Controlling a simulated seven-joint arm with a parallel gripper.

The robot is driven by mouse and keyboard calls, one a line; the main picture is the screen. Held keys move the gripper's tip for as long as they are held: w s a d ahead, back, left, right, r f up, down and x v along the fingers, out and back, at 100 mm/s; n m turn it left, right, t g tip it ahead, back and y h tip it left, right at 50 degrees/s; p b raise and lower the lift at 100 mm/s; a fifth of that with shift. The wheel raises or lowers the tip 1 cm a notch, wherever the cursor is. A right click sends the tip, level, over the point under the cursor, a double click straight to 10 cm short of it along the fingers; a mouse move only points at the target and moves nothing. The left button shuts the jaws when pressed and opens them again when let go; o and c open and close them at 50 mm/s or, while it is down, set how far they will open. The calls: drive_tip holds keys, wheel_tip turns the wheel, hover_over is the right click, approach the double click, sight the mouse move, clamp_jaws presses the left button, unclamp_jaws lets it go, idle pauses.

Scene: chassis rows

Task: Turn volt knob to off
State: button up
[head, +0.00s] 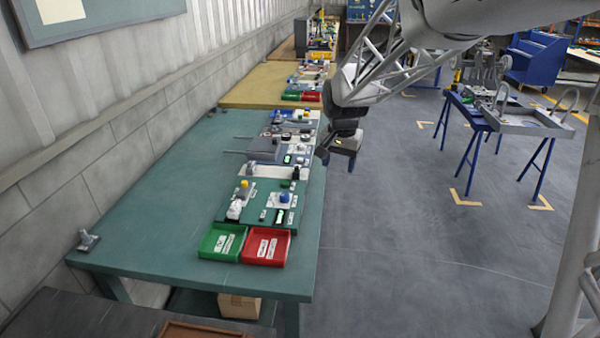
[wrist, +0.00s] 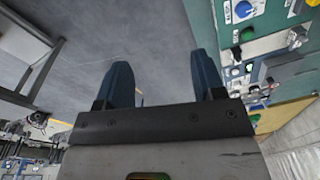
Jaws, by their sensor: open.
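My gripper (head: 338,152) hangs at the right edge of the green bench, beside the rows of chassis panels, above the floor side. In the wrist view my gripper (wrist: 165,85) is open, with two dark fingers apart and only grey floor between them. Chassis panels with knobs (head: 285,198) stand on the bench in the head view. A blue knob (wrist: 244,9) on a green panel shows at the top right of the wrist view. The labels are too small to read, so I cannot tell which knob is the volt knob or how it is set.
A green tray (head: 222,242) and a red tray (head: 266,247) sit at the near end of the green bench (head: 150,240). A grey box with rods (head: 262,149) stands among the panels. Blue trestles (head: 500,125) stand at the right. The floor between is clear.

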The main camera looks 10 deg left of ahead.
drive_tip(key=w+a+f, duration=0.8)
drive_tip(key=w+a, duration=0.1)
drive_tip(key=m+g, duration=0.1)
drive_tip(key=m, duration=0.1)
hover_over(285, 195)
wheel_tip(285, 195, down, 8)
drive_tip(key=shift+w+a+f, duration=0.1)
drive_tip(key=shift+w+f, duration=0.05)
drive_tip(key=shift+f, duration=0.1)
drive_tip(key=shift+f, duration=0.15)
drive_tip(key=shift+f, duration=3.75)
drive_tip(key=shift+c, duration=0.2)
drive_tip(key=c, duration=0.9)
